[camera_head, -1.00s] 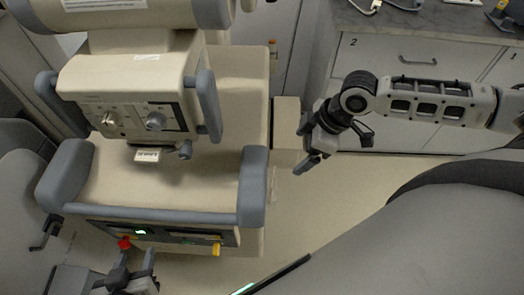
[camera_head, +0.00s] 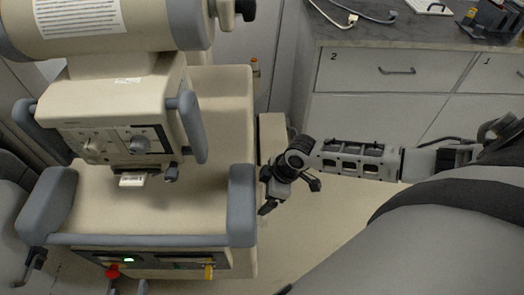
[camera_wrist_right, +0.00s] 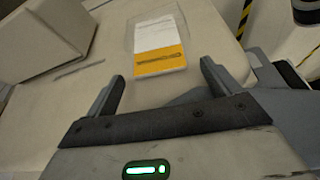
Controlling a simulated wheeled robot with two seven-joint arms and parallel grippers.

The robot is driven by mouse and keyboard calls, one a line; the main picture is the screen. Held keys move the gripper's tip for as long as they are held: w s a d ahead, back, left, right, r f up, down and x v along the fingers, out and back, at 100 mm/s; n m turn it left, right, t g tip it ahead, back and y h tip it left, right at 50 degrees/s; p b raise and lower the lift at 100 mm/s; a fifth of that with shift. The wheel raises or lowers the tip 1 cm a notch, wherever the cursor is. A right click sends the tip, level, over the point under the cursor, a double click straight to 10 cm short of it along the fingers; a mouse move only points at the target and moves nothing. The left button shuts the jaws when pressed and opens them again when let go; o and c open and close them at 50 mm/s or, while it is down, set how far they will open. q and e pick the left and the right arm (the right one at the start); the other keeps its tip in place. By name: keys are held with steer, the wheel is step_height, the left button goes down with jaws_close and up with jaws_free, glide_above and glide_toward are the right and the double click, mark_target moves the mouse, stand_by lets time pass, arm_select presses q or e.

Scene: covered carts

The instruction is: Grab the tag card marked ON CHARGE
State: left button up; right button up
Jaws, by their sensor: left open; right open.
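The tag card (camera_wrist_right: 160,58) is seen in the right wrist view, with a white upper part and a yellow-orange lower band. Its lettering is too blurred to read. It sits in a clear pocket (camera_wrist_right: 131,38) on the beige side of the machine. My right gripper (camera_wrist_right: 162,78) is open and empty, its two fingers on either side of the card's lower end and short of it. In the head view my right gripper (camera_head: 270,193) is beside the machine's right side; the card cannot be made out there.
The beige machine (camera_head: 150,205) with grey bumpers fills the left. Its front has a red knob (camera_head: 112,271) and a yellow tab (camera_head: 208,271). Numbered drawers (camera_head: 385,72) under a grey counter stand at the back right. Pale floor (camera_head: 300,240) is open right of the machine.

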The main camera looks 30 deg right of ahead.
steer(key=shift+w+a+f, duration=0.2)
steer(key=shift+f, duration=0.35)
steer(key=c, duration=1.3)
steer(key=shift+d+r, duration=0.1)
steer(key=shift+r, duration=0.05)
